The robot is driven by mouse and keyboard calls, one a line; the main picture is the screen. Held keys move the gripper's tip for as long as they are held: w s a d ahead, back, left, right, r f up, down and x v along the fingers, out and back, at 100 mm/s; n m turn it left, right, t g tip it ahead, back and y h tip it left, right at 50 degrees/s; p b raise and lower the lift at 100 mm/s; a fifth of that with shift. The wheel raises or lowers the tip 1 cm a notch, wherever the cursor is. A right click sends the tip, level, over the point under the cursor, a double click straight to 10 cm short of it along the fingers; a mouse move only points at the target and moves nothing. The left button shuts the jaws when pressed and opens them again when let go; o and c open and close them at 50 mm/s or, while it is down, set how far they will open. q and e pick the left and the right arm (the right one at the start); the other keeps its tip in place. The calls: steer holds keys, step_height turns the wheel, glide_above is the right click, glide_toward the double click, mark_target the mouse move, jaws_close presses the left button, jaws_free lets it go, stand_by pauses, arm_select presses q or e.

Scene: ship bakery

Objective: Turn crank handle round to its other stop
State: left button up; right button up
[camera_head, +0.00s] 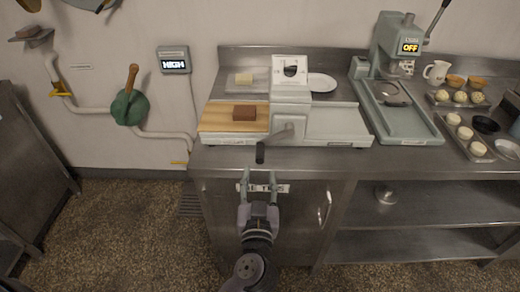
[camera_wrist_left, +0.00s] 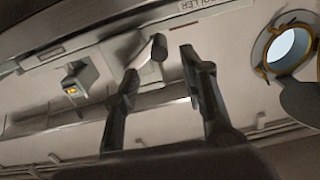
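The crank handle shows in the head view as a pale crank arm (camera_head: 283,134) on the front of the white roller machine (camera_head: 290,95), ending in a dark grip (camera_head: 260,153) that sticks out past the counter's front edge. My left gripper (camera_head: 259,175) is just below the grip in the picture, with its two fingers spread and nothing between them. In the left wrist view the grip (camera_wrist_left: 158,47) appears beyond the open fingertips (camera_wrist_left: 158,62), in line with the gap between them; no contact shows. My right gripper is in neither view.
A green press (camera_head: 400,100) with an OFF display stands to the right. The steel cabinet front (camera_head: 220,210) is close behind my left gripper; the floor at left is clear.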

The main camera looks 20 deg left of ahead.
mark_target(260, 144)
arm_select(q)
steer(key=p+x, duration=0.2)
steer(key=x, duration=0.7)
steer(key=shift+s, duration=0.1)
steer(key=shift+c, duration=0.5)
jaws_close()
